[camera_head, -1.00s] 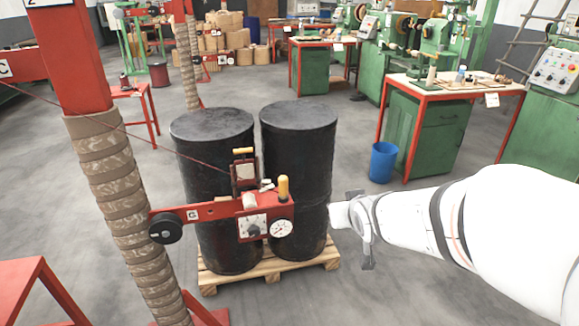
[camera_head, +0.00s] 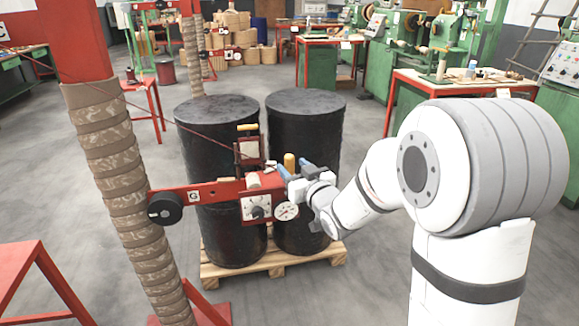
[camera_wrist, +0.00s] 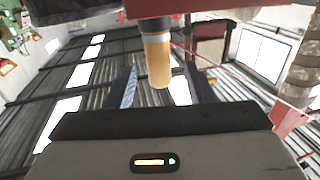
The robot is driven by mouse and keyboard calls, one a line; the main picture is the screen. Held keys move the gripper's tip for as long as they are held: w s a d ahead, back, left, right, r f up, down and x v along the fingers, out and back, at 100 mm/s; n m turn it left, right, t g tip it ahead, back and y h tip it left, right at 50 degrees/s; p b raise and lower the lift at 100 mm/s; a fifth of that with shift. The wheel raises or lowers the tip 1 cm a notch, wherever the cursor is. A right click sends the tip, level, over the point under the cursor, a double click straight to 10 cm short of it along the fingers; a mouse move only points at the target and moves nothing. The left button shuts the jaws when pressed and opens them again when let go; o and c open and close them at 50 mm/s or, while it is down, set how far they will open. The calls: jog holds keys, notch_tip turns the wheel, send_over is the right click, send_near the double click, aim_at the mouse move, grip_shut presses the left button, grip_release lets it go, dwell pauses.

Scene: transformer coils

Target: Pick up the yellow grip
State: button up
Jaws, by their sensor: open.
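The yellow grip (camera_head: 290,161) is a short upright handle at the right end of the red arm of the winding fixture. In the wrist view the yellow grip (camera_wrist: 158,62) shows close up, hanging down from a red part at the top of the picture. My gripper (camera_head: 295,169) is right at it, with blue fingers apart. In the wrist view the two fingers of my gripper (camera_wrist: 160,78) stand on either side of the grip, with gaps. The gripper is open and holds nothing. The lower part of the grip is hidden in the head view.
Two black drums (camera_head: 306,103) stand close behind on a wooden pallet (camera_head: 273,265). A second yellow handle (camera_head: 247,127) is up to the left. A wrapped post (camera_head: 125,200) stands further left.

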aim_at(292, 165)
jog(key=shift+x, duration=1.5)
jog(key=shift+c, duration=0.3)
grip_shut()
